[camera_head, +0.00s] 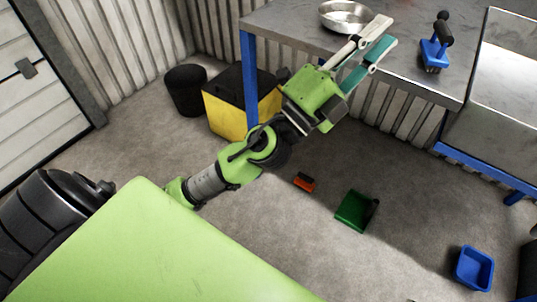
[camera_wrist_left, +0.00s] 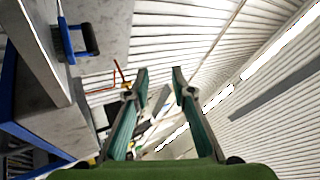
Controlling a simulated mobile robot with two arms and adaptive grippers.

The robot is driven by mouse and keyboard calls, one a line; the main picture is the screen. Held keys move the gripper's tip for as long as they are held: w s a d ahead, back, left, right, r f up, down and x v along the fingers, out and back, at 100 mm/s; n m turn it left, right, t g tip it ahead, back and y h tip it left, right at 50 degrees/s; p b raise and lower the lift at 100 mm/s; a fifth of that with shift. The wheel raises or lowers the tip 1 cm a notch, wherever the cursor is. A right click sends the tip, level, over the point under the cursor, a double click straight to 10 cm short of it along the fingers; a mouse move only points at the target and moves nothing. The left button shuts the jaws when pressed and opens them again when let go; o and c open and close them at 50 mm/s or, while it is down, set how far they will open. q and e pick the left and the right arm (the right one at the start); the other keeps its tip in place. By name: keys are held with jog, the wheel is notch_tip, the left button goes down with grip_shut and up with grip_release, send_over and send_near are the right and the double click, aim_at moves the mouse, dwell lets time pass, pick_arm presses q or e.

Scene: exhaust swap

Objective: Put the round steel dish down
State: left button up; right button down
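The round steel dish (camera_head: 343,17) is at the left part of the grey metal table (camera_head: 290,22) in the head view and appears to rest on its top. My left gripper (camera_head: 384,32) is at the table's front side, just right of the dish. Its fingers overlap the dish's right rim in the picture; I cannot tell whether they touch it. In the left wrist view the gripper (camera_wrist_left: 159,74) is open with nothing between its fingers, and the dish does not show. My right gripper is not in view.
A blue tool with a black handle (camera_head: 436,45) stands on the table to the right; it also shows in the wrist view (camera_wrist_left: 76,41). A yellow bin (camera_head: 228,107) and black bucket (camera_head: 186,88) stand below. A green object (camera_head: 352,211) and blue tub (camera_head: 473,268) are on the floor.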

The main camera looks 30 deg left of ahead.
pick_arm(q)
jog(key=s+a+f+n+g+y, duration=0.1)
jog(key=a+f+n+g+y, duration=0.1)
jog(key=a+f+n+y, duration=0.45)
jog(key=s+a+f+n+g+y, duration=0.15)
jog(key=f+n, duration=0.25)
jog(key=f, duration=0.5)
jog(key=a+f+n+g+y, duration=0.3)
jog(key=f+n+y, duration=0.15)
jog(key=f, duration=0.25)
jog(key=s+d+f+n+g+h, duration=0.1)
jog(key=s+f+g, duration=0.3)
jog(key=s+f, duration=0.5)
jog(key=s+d+f+n+g+h, duration=0.2)
jog(key=s+f+g, duration=0.3)
jog(key=s+f, duration=0.4)
jog(key=shift+s+d+f+n, duration=0.15)
jog(key=shift+d+f+n, duration=0.05)
jog(key=shift+f+n, duration=0.25)
jog(key=shift+g, duration=0.25)
